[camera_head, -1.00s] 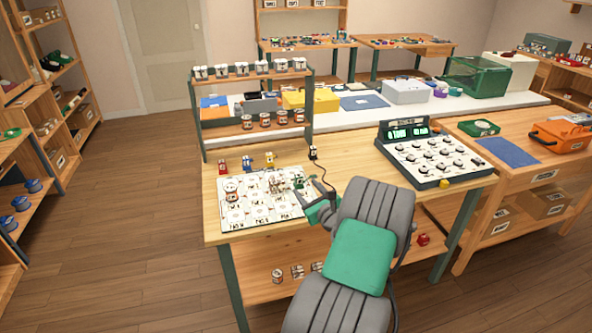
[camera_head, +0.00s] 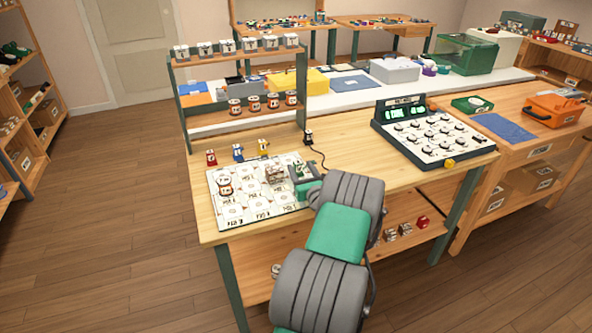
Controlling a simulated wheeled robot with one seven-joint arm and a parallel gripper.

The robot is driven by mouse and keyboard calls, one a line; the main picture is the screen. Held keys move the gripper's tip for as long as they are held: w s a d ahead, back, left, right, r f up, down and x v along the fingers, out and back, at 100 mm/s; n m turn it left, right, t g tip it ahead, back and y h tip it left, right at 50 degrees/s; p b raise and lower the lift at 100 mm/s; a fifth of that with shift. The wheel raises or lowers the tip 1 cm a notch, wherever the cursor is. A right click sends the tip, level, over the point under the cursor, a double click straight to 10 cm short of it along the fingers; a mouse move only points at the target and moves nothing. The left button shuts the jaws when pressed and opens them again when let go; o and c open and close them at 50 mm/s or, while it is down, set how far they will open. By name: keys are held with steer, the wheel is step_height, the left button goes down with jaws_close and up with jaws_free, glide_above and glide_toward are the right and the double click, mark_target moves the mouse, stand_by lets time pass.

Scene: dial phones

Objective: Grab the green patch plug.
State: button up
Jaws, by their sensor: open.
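A small green shape (camera_head: 299,169), which looks like the green patch plug, shows at the right edge of the white board (camera_head: 236,212). My gripper (camera_head: 301,180) is right at it, low over the board's right side, and is open. The gripper's own green and grey parts partly hide this spot. I cannot tell whether the fingers touch the plug or stand around it. A red plug (camera_head: 211,158), a blue plug (camera_head: 238,152) and a yellow plug (camera_head: 263,147) stand in a row behind the board.
A black plug (camera_head: 308,137) with a cable stands behind my gripper. A labelled can (camera_head: 224,185) and a greyish cluster (camera_head: 274,174) are on the board. A dial console (camera_head: 434,135) stands to the right. A shelf rack (camera_head: 243,64) rises at the back left. Bare tabletop lies between board and console.

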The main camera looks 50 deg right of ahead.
mark_target(297, 161)
steer(key=x, duration=0.7)
steer(key=shift+r, duration=0.1)
steer(key=shift+s+a, duration=0.1)
steer(key=shift+s, duration=0.05)
jaws_close()
